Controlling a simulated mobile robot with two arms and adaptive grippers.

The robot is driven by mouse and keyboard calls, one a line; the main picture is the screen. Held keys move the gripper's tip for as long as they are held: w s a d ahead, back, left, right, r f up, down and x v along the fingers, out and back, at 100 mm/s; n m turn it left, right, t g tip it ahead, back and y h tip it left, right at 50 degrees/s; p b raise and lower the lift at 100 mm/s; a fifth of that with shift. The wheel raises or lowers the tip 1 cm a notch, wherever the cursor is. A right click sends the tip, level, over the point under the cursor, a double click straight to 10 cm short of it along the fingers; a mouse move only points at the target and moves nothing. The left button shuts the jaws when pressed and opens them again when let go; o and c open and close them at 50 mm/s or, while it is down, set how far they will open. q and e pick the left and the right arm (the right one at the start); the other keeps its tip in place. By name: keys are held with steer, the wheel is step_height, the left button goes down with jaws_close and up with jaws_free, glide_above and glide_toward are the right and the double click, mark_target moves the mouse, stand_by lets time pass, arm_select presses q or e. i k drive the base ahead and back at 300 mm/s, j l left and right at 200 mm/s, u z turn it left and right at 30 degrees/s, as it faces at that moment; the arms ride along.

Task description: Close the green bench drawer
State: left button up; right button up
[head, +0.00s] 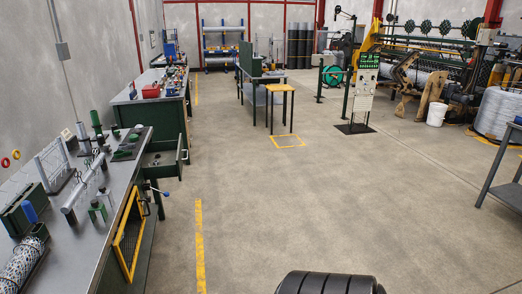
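The green bench drawer (166,162) is on the left side of the head view, at the far end of the near grey-topped workbench. It is pulled out to the right, over the floor side of the bench, and its open top shows. Its front panel (181,157) with a small handle faces the aisle. Neither of my grippers is in view, so nothing of mine is seen touching the drawer.
The near workbench (88,215) carries tools and racks. A yellow-framed mesh panel (130,236) and a blue-knobbed lever (164,193) are at its aisle side. A second green bench (158,112) stands beyond.

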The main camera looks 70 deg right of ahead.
mark_target(171, 161)
steer(key=i+l+z, duration=0.15)
steer(key=l+z, duration=0.3)
steer(key=i+l+z, duration=0.25)
steer(key=l+z, duration=0.15)
steer(key=i+l+z, duration=0.3)
steer(key=z, duration=0.15)
steer(key=i+l, duration=0.55)
steer(key=i+l+u, duration=0.1)
steer(key=u, duration=0.3)
steer(key=i+l+u, duration=0.2)
steer(key=u, duration=0.2)
steer(key=i, duration=0.05)
